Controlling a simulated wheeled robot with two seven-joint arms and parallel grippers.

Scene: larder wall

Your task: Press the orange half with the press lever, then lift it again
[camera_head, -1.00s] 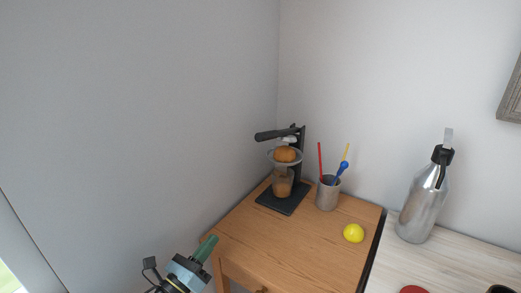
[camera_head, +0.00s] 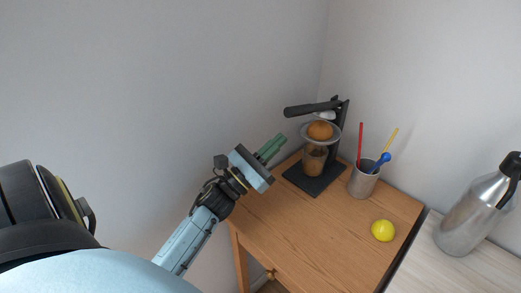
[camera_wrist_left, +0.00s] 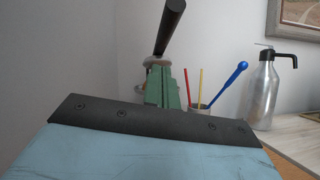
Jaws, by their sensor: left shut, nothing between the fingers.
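The black press stands at the back left of the wooden table. Its lever (camera_head: 307,109) is raised and points left; the lever also shows in the left wrist view (camera_wrist_left: 170,26), above the fingers. The orange half (camera_head: 320,130) sits in the press's clear bowl (camera_head: 334,136), under the lever. A glass (camera_head: 314,160) with orange-brown contents stands below the bowl on the black base (camera_head: 314,180). My left gripper (camera_head: 273,146) has green fingers, shut and empty, to the left of the press and below the lever, apart from it. My right gripper is not in view.
A metal cup (camera_head: 363,181) with red, yellow and blue utensils stands right of the press. A lemon (camera_head: 383,231) lies on the wooden table (camera_head: 310,226). A steel bottle (camera_head: 469,217) stands on the pale counter at right. The wall is close behind the press.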

